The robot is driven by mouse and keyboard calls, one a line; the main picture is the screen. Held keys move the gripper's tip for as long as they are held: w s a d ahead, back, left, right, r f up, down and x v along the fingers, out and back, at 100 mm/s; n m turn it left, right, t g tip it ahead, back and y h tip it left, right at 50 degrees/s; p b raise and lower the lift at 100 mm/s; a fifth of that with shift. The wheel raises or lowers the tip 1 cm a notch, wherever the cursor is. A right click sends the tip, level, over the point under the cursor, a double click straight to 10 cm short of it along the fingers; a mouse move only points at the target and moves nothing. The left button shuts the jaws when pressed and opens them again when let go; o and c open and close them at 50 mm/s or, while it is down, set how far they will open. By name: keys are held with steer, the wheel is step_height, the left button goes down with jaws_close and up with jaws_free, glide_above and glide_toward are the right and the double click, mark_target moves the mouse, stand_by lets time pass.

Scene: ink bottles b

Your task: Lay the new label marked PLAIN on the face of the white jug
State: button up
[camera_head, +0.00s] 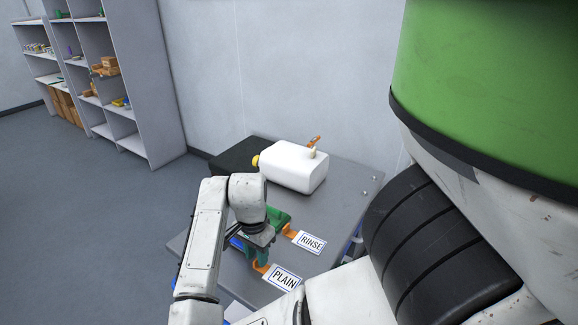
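The white jug (294,167) lies on its side at the back of the grey table, with a yellow cap at its left end and an orange fitting on top. The label marked PLAIN (284,278) lies near the table's front, with an orange piece at its left end. My gripper (268,238) points down just left of the two labels, its green fingers apart and nothing visibly held. I cannot tell whether a finger touches the PLAIN label's orange piece. The underside of my gripper is hidden by my wrist.
A second label marked RINSE (311,243) lies behind the PLAIN one, also with an orange piece. A black box (236,156) is beside the jug's cap. Bare grey table (338,195) shows right of the jug. Shelves (130,75) stand at the left wall.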

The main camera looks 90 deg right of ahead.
jaws_close()
steer(key=shift+r+p, duration=1.9)
steer(key=shift+r, duration=0.1)
